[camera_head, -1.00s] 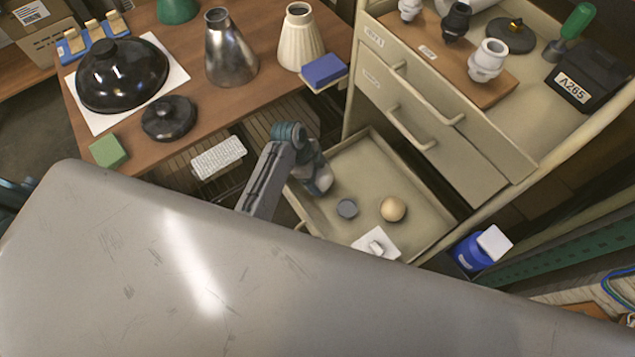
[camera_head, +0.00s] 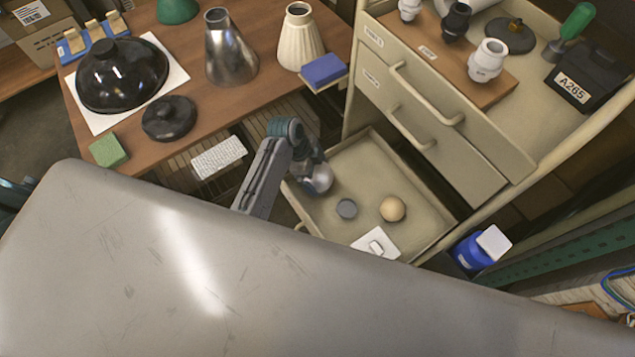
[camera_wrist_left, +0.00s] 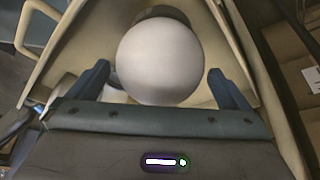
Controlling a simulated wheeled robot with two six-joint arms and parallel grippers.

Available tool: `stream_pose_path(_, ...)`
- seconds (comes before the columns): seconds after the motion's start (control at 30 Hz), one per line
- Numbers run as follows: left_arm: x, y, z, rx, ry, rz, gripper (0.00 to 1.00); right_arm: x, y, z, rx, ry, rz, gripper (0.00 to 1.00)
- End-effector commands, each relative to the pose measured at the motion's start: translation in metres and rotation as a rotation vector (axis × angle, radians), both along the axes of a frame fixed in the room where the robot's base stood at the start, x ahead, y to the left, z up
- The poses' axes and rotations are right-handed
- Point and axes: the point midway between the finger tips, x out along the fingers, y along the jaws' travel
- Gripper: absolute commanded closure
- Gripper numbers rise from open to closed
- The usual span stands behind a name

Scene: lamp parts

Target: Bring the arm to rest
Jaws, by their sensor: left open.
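My left arm reaches in from the left over the open lower drawer (camera_head: 425,183) in the head view. My left gripper (camera_head: 310,160) is above the drawer's left end, partly hidden by its own wrist. A pale round bulb (camera_head: 318,181) lies in the drawer just below it. In the left wrist view, the white globe (camera_wrist_left: 160,62) sits ahead of my open left gripper (camera_wrist_left: 158,82), with a finger on either side and gaps between. The fingers do not hold it. My right gripper is not seen.
The closed-looking upper drawers (camera_head: 440,125) rise close on the right. The wooden table (camera_head: 200,115) with lampshades stands behind.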

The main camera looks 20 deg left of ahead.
Motion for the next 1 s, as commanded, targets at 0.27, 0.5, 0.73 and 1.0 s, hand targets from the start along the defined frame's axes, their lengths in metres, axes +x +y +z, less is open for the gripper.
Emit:
stream_pose_path(0.27,-0.002,0.024,0.056,0.002,-0.004,0.0,0.0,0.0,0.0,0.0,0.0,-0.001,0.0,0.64)
stream_pose_path(0.5,-0.004,0.033,0.08,0.001,0.0,-0.001,0.0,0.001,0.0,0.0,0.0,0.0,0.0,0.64)
stream_pose_path(0.73,-0.004,0.034,0.084,0.0,0.0,0.0,0.0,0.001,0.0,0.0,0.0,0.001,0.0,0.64)
stream_pose_path(1.0,-0.039,0.048,0.077,0.054,0.032,0.18,0.0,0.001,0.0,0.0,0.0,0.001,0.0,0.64)
